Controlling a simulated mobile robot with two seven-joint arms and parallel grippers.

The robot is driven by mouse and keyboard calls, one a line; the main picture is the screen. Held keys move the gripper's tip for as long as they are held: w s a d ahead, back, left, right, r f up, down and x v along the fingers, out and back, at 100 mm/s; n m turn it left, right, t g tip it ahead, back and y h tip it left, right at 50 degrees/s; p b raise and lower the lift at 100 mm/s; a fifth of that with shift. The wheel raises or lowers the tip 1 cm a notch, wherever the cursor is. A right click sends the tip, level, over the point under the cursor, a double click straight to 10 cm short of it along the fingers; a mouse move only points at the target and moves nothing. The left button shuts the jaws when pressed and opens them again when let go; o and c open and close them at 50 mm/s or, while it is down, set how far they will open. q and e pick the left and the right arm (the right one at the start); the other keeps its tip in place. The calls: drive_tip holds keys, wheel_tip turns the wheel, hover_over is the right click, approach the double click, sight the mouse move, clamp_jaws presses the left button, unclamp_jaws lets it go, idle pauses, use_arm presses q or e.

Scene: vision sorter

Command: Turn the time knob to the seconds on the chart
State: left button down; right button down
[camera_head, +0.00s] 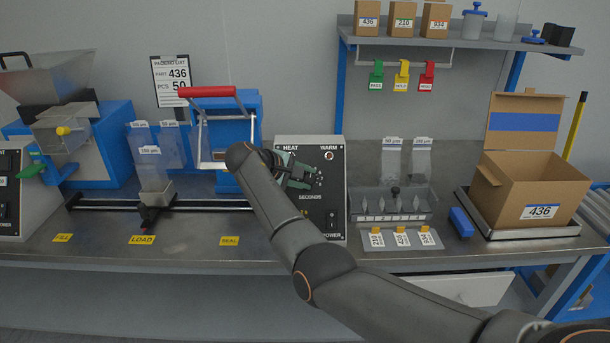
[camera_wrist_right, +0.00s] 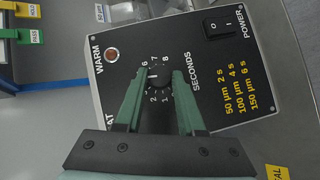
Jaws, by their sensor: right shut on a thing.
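The time knob (camera_wrist_right: 158,78) is a small dark dial on the black heat panel (camera_wrist_right: 200,50), with a pale mark. Numbers 1, 2, 6, 7 and 8 show around it; the left finger hides others, so I cannot tell the exact setting. The chart (camera_wrist_right: 242,90) is yellow print: 50 µm 2 s, 100 µm 4 s, 150 µm 6 s. My right gripper (camera_wrist_right: 160,74) has its green fingers shut on the knob's sides; in the head view the gripper (camera_head: 318,179) covers the knob. A clear bag (camera_head: 152,168) labelled 150 µm stands over the LOAD label. My left gripper is not in view.
The blue sealer with a red handle (camera_head: 207,92) stands left of the panel. A power switch (camera_wrist_right: 222,24) is near the panel's corner. A packing list (camera_head: 172,82) reads part 436, 50 pieces. A slotted rack (camera_head: 395,218) and an open carton (camera_head: 540,190) stand to the right.

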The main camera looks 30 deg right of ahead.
drive_tip(key=shift+r+m+y, duration=0.2)
drive_tip(key=shift+m+y, duration=0.1)
drive_tip(key=shift+m, duration=0.1)
drive_tip(key=shift+d+r+m+g+y+p, duration=0.15)
drive_tip(key=shift+m+g+y+p, duration=0.25)
drive_tip(key=shift+m+y+p, duration=0.55)
drive_tip(key=m+p, duration=0.1)
drive_tip(key=m+y+p, duration=0.1)
drive_tip(key=shift+d+r+m+p, duration=0.1)
drive_tip(key=shift+d+m+p, duration=0.05)
drive_tip(key=shift+m+p, duration=0.15)
drive_tip(key=shift+m+y+p, duration=0.55)
drive_tip(key=shift+p, duration=0.2)
drive_tip(key=shift+d+m+y+p, duration=0.1)
drive_tip(key=shift+m+y+p, duration=0.3)
drive_tip(key=shift+p, duration=0.15)
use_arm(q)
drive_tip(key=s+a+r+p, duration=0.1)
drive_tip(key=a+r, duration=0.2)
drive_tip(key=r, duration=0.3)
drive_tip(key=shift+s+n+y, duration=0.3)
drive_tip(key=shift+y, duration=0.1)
use_arm(e)
drive_tip(key=shift+m+y, duration=0.4)
drive_tip(key=shift+m, duration=0.1)
drive_tip(key=shift+d, duration=0.1)
